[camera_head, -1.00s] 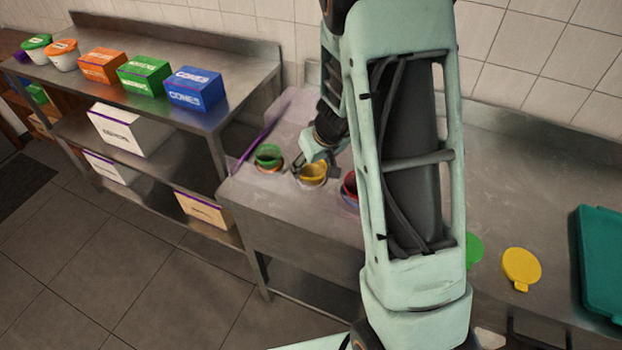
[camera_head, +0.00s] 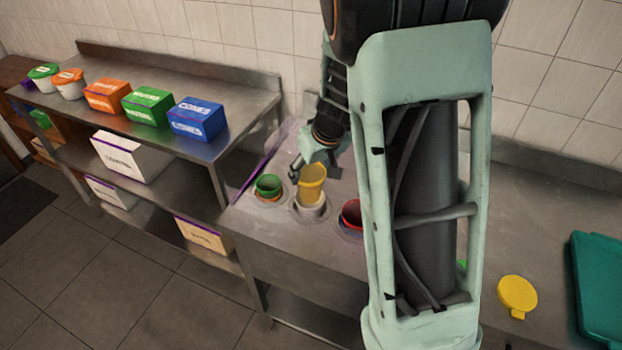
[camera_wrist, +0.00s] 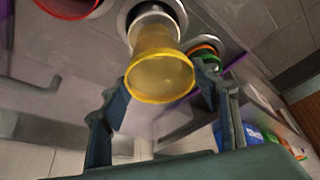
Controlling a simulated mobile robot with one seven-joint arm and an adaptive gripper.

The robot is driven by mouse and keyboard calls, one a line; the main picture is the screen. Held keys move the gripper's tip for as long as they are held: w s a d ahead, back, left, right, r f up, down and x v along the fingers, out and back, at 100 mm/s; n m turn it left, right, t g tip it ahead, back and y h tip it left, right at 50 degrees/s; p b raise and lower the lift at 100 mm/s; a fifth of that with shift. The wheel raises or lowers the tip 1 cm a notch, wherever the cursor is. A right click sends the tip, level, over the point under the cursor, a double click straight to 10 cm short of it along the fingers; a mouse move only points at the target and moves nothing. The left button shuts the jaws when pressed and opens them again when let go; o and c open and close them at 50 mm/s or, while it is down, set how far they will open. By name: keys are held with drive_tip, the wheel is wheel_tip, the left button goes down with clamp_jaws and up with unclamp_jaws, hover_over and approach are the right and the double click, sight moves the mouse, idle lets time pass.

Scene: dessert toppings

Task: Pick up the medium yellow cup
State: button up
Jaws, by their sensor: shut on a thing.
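The yellow cup (camera_head: 312,190) is held upright, raised over a white cup (camera_head: 311,211) in the middle holder of the counter. Its lower end looks still close to or inside the white cup's rim; I cannot tell if they touch. My gripper (camera_head: 315,170) is shut on the yellow cup, with a finger on each side. The yellow cup (camera_wrist: 160,78) also shows between the fingers in the wrist view, with the white cup (camera_wrist: 150,18) below it.
Green and orange cups (camera_head: 268,187) stand nested left of the yellow cup. A red cup (camera_head: 351,213) stands right, partly hidden by my arm. A yellow lid (camera_head: 517,293) and a teal container (camera_head: 598,285) lie far right. A shelf (camera_head: 200,100) with boxes stands left.

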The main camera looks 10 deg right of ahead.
drive_tip(key=shift+r+p, duration=2.25)
drive_tip(key=shift+r, duration=0.3)
